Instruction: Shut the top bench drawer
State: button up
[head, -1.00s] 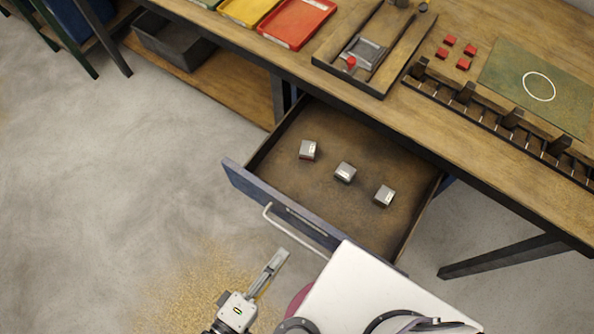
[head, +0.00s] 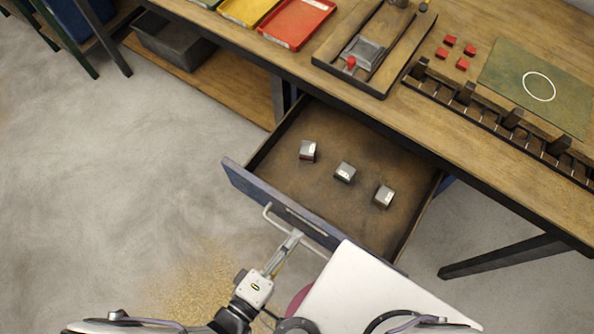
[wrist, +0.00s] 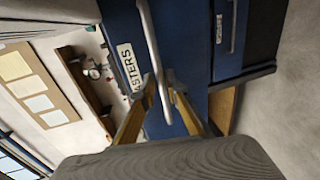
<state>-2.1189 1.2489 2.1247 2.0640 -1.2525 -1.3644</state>
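The top bench drawer (head: 268,196) stands pulled out from under the bench, its blue front facing the lower left. Its pale bar handle (head: 268,214) runs along the front and crosses the wrist view (wrist: 150,40) beside a label partly reading "ASTERS". My gripper (head: 295,236) is at the handle, near the middle of the drawer front. In the wrist view my two fingers (wrist: 162,84) are apart, one on each side of the bar. I cannot tell whether either finger touches it.
Three grey metal blocks (head: 345,172) lie in the drawer. The bench top (head: 420,120) carries coloured trays (head: 296,22), a fixture (head: 362,55), small red blocks (head: 462,64) and a green mat (head: 500,75). Floor (head: 110,200) is clear left of the drawer.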

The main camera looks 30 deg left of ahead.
jog(key=shift+x, duration=1.1)
grip_shut()
jog(key=r+x, duration=0.2)
jog(key=x, duration=0.7)
jog(key=r+x, duration=0.2)
jog(key=x, duration=0.7)
jog(key=w+r+x, duration=0.1)
jog(key=x, duration=0.7)
jog(key=shift+w+r, duration=0.35)
jog(key=shift+w, duration=0.15)
